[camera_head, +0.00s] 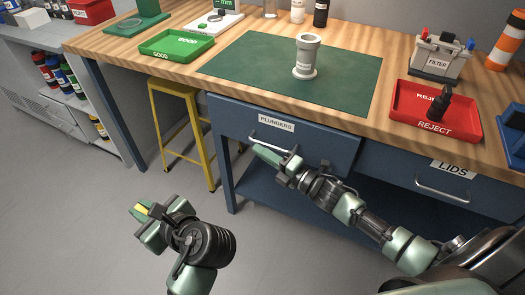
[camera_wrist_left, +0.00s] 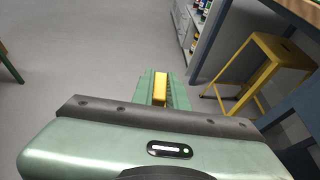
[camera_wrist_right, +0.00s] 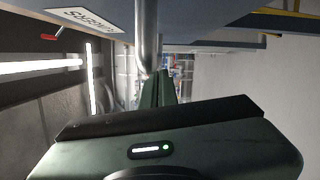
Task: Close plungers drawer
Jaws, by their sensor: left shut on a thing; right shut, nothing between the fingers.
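The blue plungers drawer (camera_head: 318,148) is under the bench top, with a white PLUNGERS label and a metal handle (camera_head: 268,143). Its front looks nearly flush with the bench; I cannot tell if a small gap is left. My right gripper (camera_head: 258,150) is shut and empty, right at the handle. In the right wrist view the handle bar (camera_wrist_right: 146,35) is just past the fingertips; contact is unclear. My left gripper (camera_head: 138,210) is shut on a small yellow block (camera_wrist_left: 160,88), over open floor left of the drawer.
A lids drawer (camera_head: 400,172) is to the right. A yellow stool (camera_head: 180,90) stands left of the drawer. On the bench are a green mat (camera_head: 240,65) with a grey cylinder (camera_head: 306,55), a green tray (camera_head: 176,46) and a red reject tray (camera_head: 410,115). The floor in front is clear.

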